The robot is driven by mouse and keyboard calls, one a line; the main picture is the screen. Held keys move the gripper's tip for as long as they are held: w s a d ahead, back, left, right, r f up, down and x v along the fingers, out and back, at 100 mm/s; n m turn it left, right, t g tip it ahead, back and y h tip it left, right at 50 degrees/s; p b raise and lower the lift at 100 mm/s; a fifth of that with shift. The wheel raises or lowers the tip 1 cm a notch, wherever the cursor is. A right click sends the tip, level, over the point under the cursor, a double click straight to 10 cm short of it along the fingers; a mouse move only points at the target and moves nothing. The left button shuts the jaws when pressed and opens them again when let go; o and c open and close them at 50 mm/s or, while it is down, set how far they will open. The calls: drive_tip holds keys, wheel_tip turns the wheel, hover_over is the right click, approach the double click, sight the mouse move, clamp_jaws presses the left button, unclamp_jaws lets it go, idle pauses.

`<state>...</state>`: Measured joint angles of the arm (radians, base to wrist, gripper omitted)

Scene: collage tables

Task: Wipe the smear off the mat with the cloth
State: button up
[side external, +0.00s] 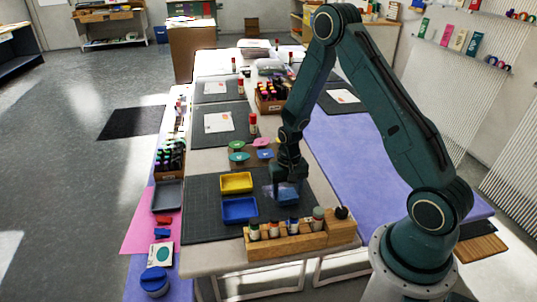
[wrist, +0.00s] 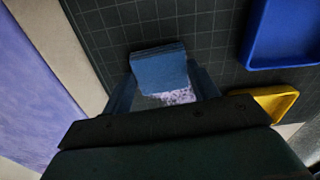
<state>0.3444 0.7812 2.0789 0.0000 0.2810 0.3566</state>
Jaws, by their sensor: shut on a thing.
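My gripper (side external: 287,178) points down over the right part of the dark grid mat (side external: 205,190). It is shut on the folded blue cloth (side external: 288,195), which is low at the mat; I cannot tell whether it touches. In the wrist view the cloth (wrist: 158,68) sits between the fingers of my gripper (wrist: 163,88). A pale whitish-purple smear (wrist: 178,96) shows on the mat right beside the cloth, partly hidden by the cloth and my gripper.
A yellow tray (side external: 236,182) and a blue tray (side external: 239,210) stand on the mat left of my gripper. A wooden rack (side external: 290,240) with several bottles stands along the near edge. Coloured paint dishes (side external: 238,157) lie behind. Bare mat lies at the left.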

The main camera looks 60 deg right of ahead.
drive_tip(key=shift+w+d, duration=0.25)
drive_tip(key=shift+w+d, duration=0.1)
drive_tip(key=shift+w+d, duration=0.85)
drive_tip(key=shift+w+d, duration=0.1)
drive_tip(key=shift+w+d, duration=0.85)
drive_tip(key=shift+w+d, duration=0.1)
drive_tip(key=shift+w+d, duration=0.8)
drive_tip(key=shift+w, duration=0.05)
drive_tip(key=shift+w+a, duration=0.1)
